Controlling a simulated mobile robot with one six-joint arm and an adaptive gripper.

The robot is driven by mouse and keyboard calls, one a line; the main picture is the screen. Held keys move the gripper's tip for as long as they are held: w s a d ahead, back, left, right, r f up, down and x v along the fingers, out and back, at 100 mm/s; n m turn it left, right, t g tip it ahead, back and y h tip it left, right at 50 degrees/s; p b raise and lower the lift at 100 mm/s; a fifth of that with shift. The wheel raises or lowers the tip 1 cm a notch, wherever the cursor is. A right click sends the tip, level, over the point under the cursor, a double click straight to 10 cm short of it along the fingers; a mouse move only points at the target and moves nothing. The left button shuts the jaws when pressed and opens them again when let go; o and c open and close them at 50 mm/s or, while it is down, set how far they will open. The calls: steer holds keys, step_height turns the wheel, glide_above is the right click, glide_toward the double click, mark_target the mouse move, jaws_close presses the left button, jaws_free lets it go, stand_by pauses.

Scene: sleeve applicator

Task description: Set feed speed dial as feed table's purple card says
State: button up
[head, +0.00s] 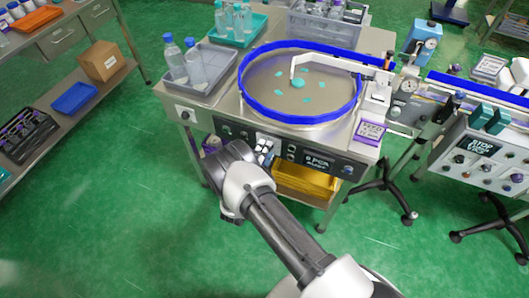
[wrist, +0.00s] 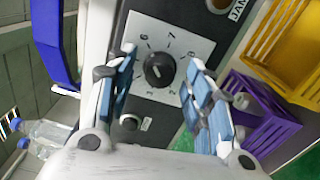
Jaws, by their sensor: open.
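The feed table (head: 222,115) is a steel bench with a round, blue-rimmed turntable (head: 330,100). A purple-edged card (head: 370,131) stands at its front right corner; its writing is too small to read. In the wrist view a black round dial knob (wrist: 159,70) sits on a white numbered plate (wrist: 182,45), with 6, 7 and 8 among its numbers. My gripper (wrist: 163,62) is open, one finger on each side of the knob, with visible gaps. The knob's pointer setting is unclear. In the head view my gripper (head: 264,156) is at the front panel and partly hides it.
A yellow bin (head: 305,182) is below the panel, and a purple crate (wrist: 262,115) is at the right in the wrist view. Bottles (head: 195,62) stand in a grey tray (head: 208,88). The green floor in front is clear.

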steer(key=v, duration=1.2)
stand_by(0.4)
